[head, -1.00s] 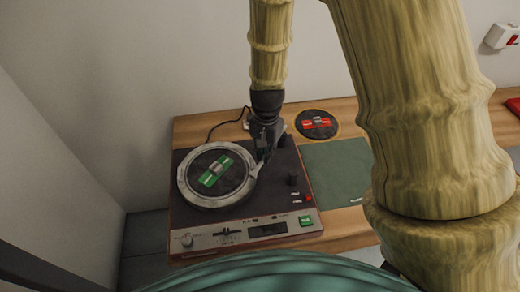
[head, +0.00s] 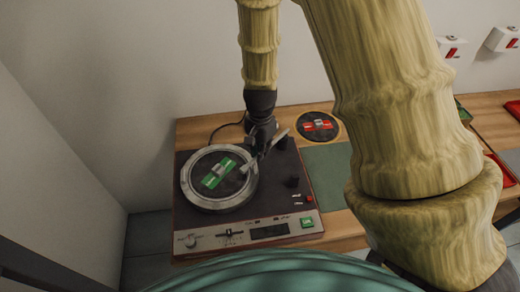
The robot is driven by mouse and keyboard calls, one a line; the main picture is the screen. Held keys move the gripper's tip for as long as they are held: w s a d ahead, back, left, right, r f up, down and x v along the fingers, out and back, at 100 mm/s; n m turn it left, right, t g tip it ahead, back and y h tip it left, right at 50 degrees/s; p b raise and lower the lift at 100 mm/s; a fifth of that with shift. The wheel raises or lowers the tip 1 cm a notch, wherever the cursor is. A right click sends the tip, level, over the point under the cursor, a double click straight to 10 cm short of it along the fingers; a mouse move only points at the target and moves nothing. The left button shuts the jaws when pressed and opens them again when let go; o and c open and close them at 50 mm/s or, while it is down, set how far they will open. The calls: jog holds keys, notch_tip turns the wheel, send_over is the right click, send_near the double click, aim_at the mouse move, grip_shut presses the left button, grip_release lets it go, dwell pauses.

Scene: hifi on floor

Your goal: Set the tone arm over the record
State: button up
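The turntable (head: 287,207) stands on the wooden surface with a black record with a green label (head: 218,172) on its silver-rimmed platter. The pale tone arm (head: 247,166) slants across the platter's upper right, its front end over the right edge of the record. I cannot tell whether it is raised or touching. My gripper (head: 259,151) points down at the tone arm, just right of the platter. Its dark fingers are small and overlap the arm, so I cannot see whether they are closed on it.
A second black disc with a red label (head: 319,126) lies behind and right of the turntable. A grey-green flat panel (head: 326,172) lies right of it. White wall boxes with red switches (head: 451,47) are at the upper right. A wall closes off the left side.

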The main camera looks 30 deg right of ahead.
jog(key=o, duration=0.4)
jog(key=shift+d, duration=0.1)
notch_tip(320, 180, up, 12)
dwell(0.6)
dwell(0.5)
